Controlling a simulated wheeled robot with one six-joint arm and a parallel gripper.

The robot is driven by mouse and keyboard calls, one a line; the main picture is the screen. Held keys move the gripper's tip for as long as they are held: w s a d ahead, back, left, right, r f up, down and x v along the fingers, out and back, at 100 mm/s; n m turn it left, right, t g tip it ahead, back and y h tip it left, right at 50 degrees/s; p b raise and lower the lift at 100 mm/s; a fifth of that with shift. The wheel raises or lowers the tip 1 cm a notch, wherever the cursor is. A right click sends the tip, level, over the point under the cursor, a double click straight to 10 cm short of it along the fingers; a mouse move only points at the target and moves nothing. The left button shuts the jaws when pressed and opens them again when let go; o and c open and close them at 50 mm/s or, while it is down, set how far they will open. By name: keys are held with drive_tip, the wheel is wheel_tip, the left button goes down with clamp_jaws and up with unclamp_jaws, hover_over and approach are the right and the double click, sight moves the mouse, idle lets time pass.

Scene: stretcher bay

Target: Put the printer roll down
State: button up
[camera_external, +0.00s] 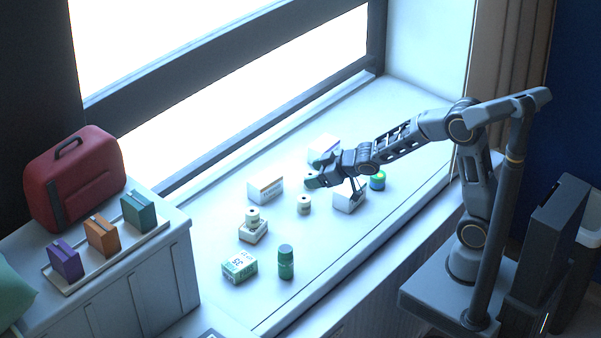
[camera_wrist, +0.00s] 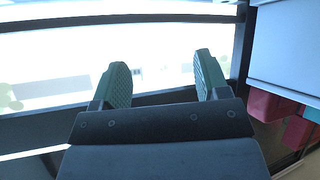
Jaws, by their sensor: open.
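My gripper (camera_external: 314,182) is above the white window sill (camera_external: 215,285), with its green fingertips pointing left. In the wrist view the two green fingers (camera_wrist: 161,78) are wide apart with nothing visible between them. A small cream roll (camera_external: 304,205) stands upright on the sill, just below and left of the gripper in the picture and apart from it. A similar cream roll (camera_external: 253,215) sits on a low white block (camera_external: 253,233) further left. I cannot tell which of them is the printer roll.
Around them are a white-and-tan box (camera_external: 265,188), a green-and-white box (camera_external: 239,267), a green bottle (camera_external: 286,262), a white box (camera_external: 349,199) and a green-yellow container (camera_external: 377,180). A red case (camera_external: 75,178) stands on the left cabinet. The sill's front strip is clear.

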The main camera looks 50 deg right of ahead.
drive_tip(key=s+d+r+m+g+h, duration=0.2)
drive_tip(key=s+d+r+m+h, duration=0.15)
drive_tip(key=s+d, duration=0.4)
drive_tip(key=s+d+r+g, duration=0.1)
drive_tip(key=s+d+g, duration=0.1)
drive_tip(key=s, duration=0.6)
drive_tip(key=s+d+r+m+g, duration=0.1)
drive_tip(key=s+g, duration=0.1)
drive_tip(key=s, duration=0.6)
drive_tip(key=shift+s+d+g, duration=0.3)
drive_tip(key=shift+s+d, duration=0.05)
drive_tip(key=shift+d, duration=0.05)
